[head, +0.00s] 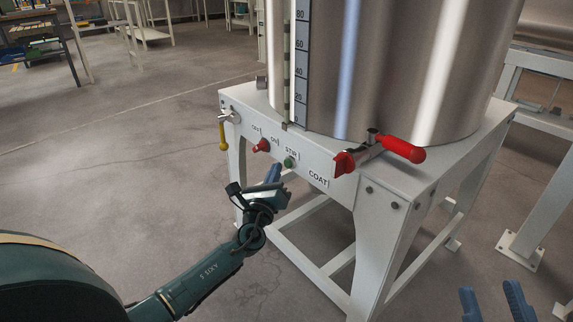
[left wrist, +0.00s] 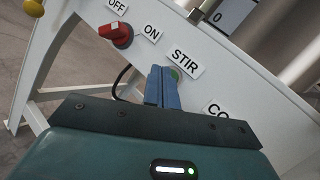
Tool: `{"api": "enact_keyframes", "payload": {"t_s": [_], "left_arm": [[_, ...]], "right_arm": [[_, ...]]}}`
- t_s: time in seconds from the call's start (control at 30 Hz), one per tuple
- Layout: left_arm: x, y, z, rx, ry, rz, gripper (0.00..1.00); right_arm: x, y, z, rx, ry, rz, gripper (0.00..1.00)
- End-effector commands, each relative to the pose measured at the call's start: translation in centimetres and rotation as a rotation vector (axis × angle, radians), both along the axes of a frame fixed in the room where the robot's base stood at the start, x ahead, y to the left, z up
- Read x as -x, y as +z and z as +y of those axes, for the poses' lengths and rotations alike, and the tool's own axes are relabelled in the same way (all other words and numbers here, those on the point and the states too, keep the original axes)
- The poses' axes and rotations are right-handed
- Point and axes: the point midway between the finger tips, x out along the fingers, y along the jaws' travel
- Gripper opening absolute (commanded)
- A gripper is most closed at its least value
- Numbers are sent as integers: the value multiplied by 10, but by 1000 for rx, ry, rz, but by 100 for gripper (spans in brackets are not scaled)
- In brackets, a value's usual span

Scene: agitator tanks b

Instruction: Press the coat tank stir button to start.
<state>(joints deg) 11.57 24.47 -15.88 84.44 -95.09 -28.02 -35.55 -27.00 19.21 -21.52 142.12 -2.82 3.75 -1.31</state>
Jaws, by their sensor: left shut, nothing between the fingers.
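The green stir button (head: 289,162) sits on the front panel of the coat tank's white stand, below the STIR label. In the left wrist view the green button (left wrist: 175,73) is partly hidden behind my fingertips, under the STIR label (left wrist: 185,62). My left gripper (head: 274,169) is shut and empty, its blue fingers pointing at the panel close to the button. In the left wrist view the fingers (left wrist: 163,75) are together; I cannot tell whether they touch the button. My right gripper (head: 490,292) shows only its two blue fingers at the lower right, spread apart and empty.
A red OFF/ON knob (head: 262,146) is left of the button. A red-handled valve (head: 403,149) juts out at the right, near the COAT label. A yellow-handled valve (head: 223,133) hangs at the left. The steel tank (head: 400,60) stands on top.

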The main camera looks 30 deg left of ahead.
Motion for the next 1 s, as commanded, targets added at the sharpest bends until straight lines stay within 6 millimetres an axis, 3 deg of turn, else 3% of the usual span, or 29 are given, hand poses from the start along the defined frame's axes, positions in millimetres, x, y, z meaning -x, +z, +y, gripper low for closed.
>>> {"api": "enact_keyframes", "payload": {"t_s": [1.0], "left_arm": [[-7,-1,-3,1,0,-1,0]], "right_arm": [[0,-4,0,-4,-1,-2,36]]}}
